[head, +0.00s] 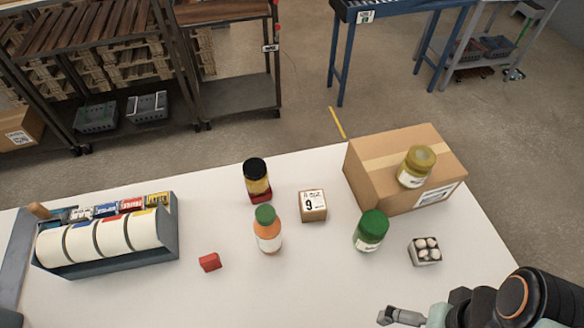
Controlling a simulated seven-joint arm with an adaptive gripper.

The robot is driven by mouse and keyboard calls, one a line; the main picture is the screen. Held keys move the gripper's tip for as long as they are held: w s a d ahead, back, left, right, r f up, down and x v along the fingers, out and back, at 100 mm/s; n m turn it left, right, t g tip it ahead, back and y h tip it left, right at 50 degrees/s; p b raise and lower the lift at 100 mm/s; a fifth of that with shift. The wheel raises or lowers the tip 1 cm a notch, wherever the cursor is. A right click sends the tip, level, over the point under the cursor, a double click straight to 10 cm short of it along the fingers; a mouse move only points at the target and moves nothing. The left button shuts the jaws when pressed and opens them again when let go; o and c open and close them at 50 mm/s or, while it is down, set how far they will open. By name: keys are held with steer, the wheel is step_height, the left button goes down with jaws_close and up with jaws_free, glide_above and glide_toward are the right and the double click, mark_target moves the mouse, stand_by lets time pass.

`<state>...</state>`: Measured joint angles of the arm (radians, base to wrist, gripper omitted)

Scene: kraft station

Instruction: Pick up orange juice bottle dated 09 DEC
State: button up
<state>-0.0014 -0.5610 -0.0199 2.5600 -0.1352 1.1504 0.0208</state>
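An orange bottle (267,236) with a green cap and a white label stands upright on the white table, left of the middle. No date is readable on its label. My gripper (388,316) is at the lower right, low in the picture, well to the right of the orange bottle and apart from it. Only a small grey part of its end shows, and I cannot tell how its fingers stand. I see nothing held in it.
Around the bottle are a black-capped jar (257,177), a small box marked 9 (313,206), a green-lidded jar (371,229) and a red block (209,262). Further right are a cardboard box (375,185) bearing a jar (417,168), and a small pack (425,250). A roll dispenser (160,252) stands left. The front middle is clear.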

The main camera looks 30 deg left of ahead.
steer(key=w+a+r+m+t, duration=0.1)
steer(key=w+a+r+m, duration=0.1)
steer(key=w+m, duration=0.3)
steer(key=w+a+r+m+t, duration=0.2)
steer(key=w+r+m, duration=0.15)
steer(key=w, duration=0.45)
steer(key=n+g, duration=0.2)
glide_above(265, 213)
steer(key=w+d, duration=0.5)
steer(key=w, duration=0.2)
step_height(265, 213, down, 8)
steer(key=s+a+f+n, duration=0.1)
steer(key=s, duration=0.1)
steer(key=s+a+f, duration=0.2)
steer(key=s+a+f+n, duration=0.1)
steer(key=s+a+f, duration=0.1)
steer(key=shift+s+n+g+h, duration=0.35)
steer(key=shift+g+h, duration=0.05)
steer(key=shift+s+f, duration=0.15)
steer(key=shift+f, duration=0.15)
step_height(265, 213, down, 6)
steer(key=c, duration=1.4)
